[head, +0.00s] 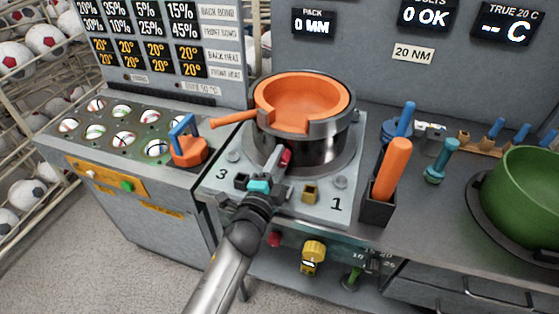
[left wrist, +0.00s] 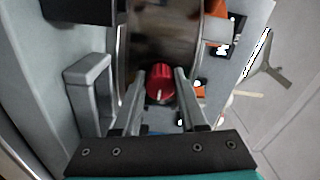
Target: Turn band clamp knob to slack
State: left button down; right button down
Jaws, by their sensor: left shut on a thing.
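The red band clamp knob (head: 286,156) sits on the front of the dark metal ring (head: 318,150) that surrounds the orange bowl-shaped part (head: 305,98). My left gripper (head: 281,160) reaches it from the front and is shut on it. In the left wrist view the knob (left wrist: 160,78) lies between the two grey fingers, with a short white mark on its near face. The fingers hide parts of its sides. I cannot read the knob's turn position against any scale. My right gripper is not in view.
The press plate (head: 335,208) carries numbers 3 and 1 and small blocks. An orange-handled tool stands in a dark holder (head: 378,208) to the right. A green bowl (head: 525,195) is further right. A blue-handled orange tool (head: 188,148) sits left by the ball-panel tray (head: 120,125).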

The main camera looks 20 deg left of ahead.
pick_arm(q)
jog(key=shift+c, duration=2.3)
grip_release()
jog(key=s, duration=1.5)
jog(key=shift+s+a, duration=0.15)
jog(key=shift+a, duration=0.1)
